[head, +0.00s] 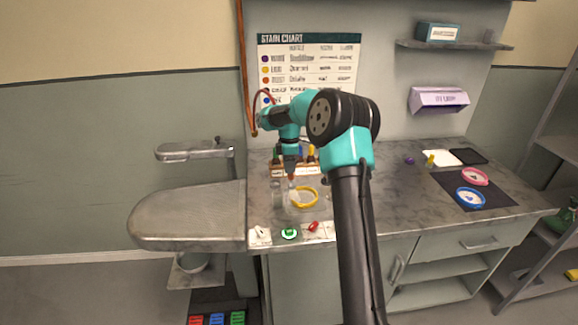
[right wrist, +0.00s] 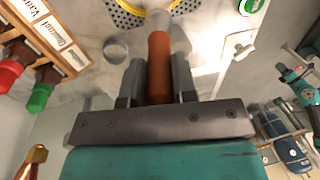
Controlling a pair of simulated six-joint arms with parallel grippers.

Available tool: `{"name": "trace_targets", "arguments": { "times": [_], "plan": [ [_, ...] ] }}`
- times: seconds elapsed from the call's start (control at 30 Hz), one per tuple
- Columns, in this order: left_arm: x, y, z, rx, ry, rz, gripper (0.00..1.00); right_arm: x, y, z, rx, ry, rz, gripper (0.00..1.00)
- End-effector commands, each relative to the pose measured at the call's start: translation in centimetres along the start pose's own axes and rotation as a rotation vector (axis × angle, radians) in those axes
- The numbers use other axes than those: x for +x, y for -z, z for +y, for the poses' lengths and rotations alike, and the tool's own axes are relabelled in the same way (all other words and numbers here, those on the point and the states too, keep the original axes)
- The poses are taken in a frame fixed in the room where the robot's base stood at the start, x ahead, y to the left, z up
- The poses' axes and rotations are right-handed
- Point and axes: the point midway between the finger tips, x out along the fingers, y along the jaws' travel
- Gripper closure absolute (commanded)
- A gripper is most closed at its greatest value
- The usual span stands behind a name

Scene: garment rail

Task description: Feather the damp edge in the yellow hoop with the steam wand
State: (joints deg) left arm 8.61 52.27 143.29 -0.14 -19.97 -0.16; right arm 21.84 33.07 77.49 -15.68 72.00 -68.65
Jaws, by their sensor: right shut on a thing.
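The yellow hoop (head: 314,203) lies on the grey counter, left of my right forearm. My right gripper (head: 291,178) points down just above the hoop's left side. It is shut on an orange-brown handle (right wrist: 160,68), which appears to be the steam wand, with a pale, blurred tip. In the right wrist view, part of the hoop's yellow rim and a dotted grey patch show by the tip at the top edge. Whether the tip touches the cloth cannot be told. A damp edge is not clearly visible. My left gripper is not in the head view.
A wooden rack of coloured-cap bottles (head: 281,168) stands behind the hoop. A clear cup (head: 276,193) is left of it. A green-ringed disc (head: 289,234) and a red item (head: 313,226) lie at the front edge. Pink (head: 475,177) and blue (head: 470,198) hoops lie on a dark mat at right.

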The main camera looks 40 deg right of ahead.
Motion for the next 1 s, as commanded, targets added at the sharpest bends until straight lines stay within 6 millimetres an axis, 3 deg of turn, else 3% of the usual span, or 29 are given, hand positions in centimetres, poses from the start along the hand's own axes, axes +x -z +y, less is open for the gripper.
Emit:
{"name": "trace_targets", "arguments": {
  "times": [0.5, 1.0],
  "plan": [
    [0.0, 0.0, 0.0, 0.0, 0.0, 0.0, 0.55, 0.3, -0.6, -1.8, 0.0, 0.0, 0.0, 1.0],
    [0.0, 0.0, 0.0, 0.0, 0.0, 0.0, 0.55, 0.3, -0.9, -2.1, 0.0, 0.0, 0.0, 1.0]
  ]
}}
